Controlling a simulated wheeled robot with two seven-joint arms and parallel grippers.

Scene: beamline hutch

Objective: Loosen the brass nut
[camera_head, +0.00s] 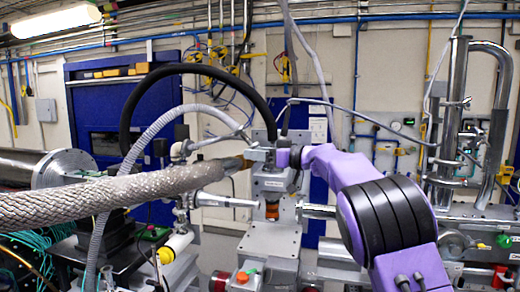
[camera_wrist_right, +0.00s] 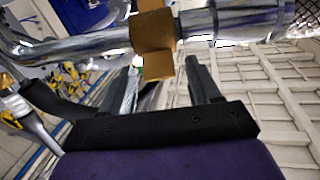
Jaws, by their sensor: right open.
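The brass nut (camera_wrist_right: 153,32) sits on a shiny metal pipe fitting in the right wrist view, with its lower part reaching down between my fingertips. In the head view the nut (camera_head: 243,163) is a small brassy patch at the end of a thick braided hose (camera_head: 120,194), partly hidden. My right gripper (camera_wrist_right: 161,72) is open, its two grey fingers on either side of the nut's lower part, with a visible gap at each side. In the head view my right gripper (camera_head: 258,156) is small, beside the hose end. My left gripper is not in view.
A grey instrument column (camera_head: 272,184) stands just below my right gripper. A black hose (camera_head: 190,69) arches above, and a thinner grey corrugated hose (camera_head: 150,130) runs down at the left. Steel vacuum pipes (camera_head: 490,130) stand at the right.

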